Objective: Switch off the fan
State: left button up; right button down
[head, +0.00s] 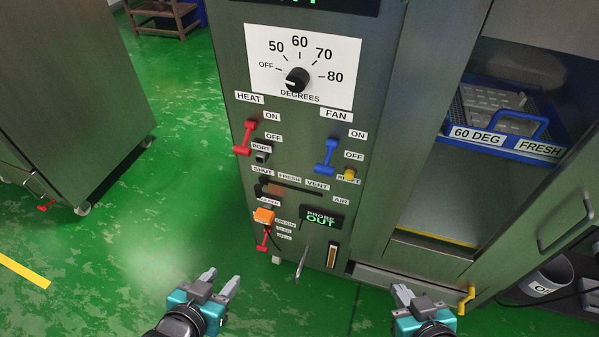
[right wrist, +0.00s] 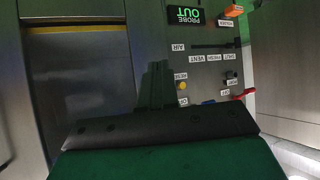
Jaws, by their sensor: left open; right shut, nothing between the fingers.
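The blue fan lever (head: 326,155) is on the dark panel of the cabinet, below the FAN label (head: 336,116) and left of the ON and OFF labels. Whether it points to ON or OFF is hard to tell. In the right wrist view, only a bit of blue (right wrist: 208,102) shows at the panel, mostly hidden by my gripper. My left gripper (head: 222,281) is open and empty, low in front of the panel. My right gripper (head: 408,293) is shut and empty, below and right of the lever, apart from it; its fingers also show in the right wrist view (right wrist: 155,85).
A red heat lever (head: 246,137) sits left of the fan lever. A yellow button (head: 349,174) is just below OFF. A black dial (head: 297,79) is above. The PROBE OUT display (head: 321,217) is below. An open chamber with a blue tray (head: 485,135) is right.

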aim_at(324, 170)
jog(key=j, duration=0.75)
jog(key=i+j, duration=0.15)
jog(key=j, duration=0.6)
